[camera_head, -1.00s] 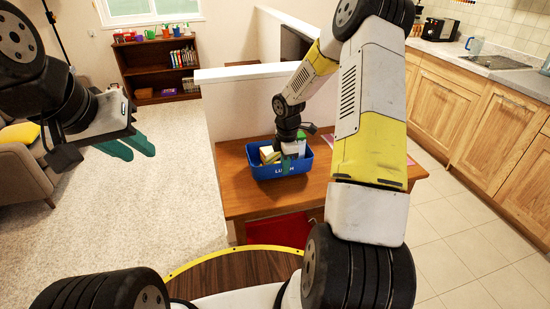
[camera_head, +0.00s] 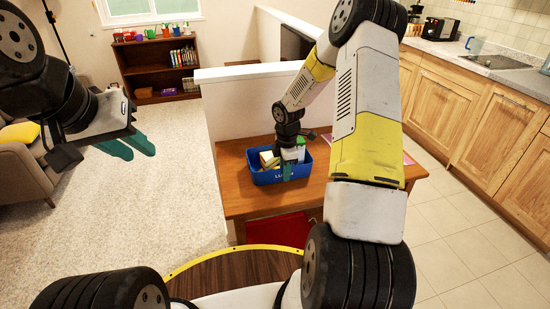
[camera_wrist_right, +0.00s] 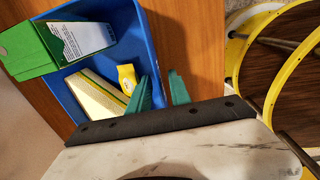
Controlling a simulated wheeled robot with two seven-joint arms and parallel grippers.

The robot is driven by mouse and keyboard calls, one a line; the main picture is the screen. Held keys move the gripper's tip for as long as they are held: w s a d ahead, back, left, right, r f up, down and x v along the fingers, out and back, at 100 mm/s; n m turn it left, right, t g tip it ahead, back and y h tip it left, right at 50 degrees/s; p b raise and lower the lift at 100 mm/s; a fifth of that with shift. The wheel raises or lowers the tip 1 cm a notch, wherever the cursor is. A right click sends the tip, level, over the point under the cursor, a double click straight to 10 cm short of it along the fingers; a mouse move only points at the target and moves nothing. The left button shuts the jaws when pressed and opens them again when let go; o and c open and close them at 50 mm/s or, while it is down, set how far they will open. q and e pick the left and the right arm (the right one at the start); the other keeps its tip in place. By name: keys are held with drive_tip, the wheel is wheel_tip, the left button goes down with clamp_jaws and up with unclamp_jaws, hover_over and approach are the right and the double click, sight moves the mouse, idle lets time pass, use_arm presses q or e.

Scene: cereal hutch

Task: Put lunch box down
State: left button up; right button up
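The blue lunch box (camera_head: 266,178), with LUNCH lettering on its side, is level at the tabletop (camera_head: 240,204); whether its base touches is hard to tell. My right gripper (camera_head: 287,171) points down at its near wall. Inside the box are a green-and-white carton (camera_wrist_right: 75,40), a sandwich-like item (camera_wrist_right: 95,95) and a small yellow item (camera_wrist_right: 127,76). My left gripper (camera_head: 134,148) is open and empty, above the carpet at left.
A low white wall (camera_head: 240,100) stands behind the table. A pink mat (camera_head: 407,158) lies partly hidden by my right arm. A red seat (camera_head: 278,228) sits under the table's front edge. The front left of the tabletop is clear. Kitchen cabinets (camera_head: 490,125) line the right.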

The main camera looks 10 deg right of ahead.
drive_tip(key=s+r+m+t, duration=0.1)
drive_tip(key=s+r+m, duration=0.1)
drive_tip(key=r, duration=0.8)
drive_tip(key=s+r+m, duration=0.1)
drive_tip(key=s+r, duration=0.2)
drive_tip(key=r, duration=0.7)
drive_tip(key=s+a+r+m+t+y, duration=0.1)
drive_tip(key=s+a+r+m+t, duration=0.1)
drive_tip(key=s+r+m, duration=0.5)
drive_tip(key=s+a+r+m+t+y, duration=0.1)
drive_tip(key=s+a+r+m, duration=0.3)
drive_tip(key=s, duration=1)
wheel_tip(320, 180, up, 3)
drive_tip(key=m+t, duration=0.1)
drive_tip(key=m, duration=0.2)
drive_tip(key=shift+s+m+t, duration=0.25)
drive_tip(key=shift+m+t, duration=0.05)
drive_tip(key=shift+m, duration=0.1)
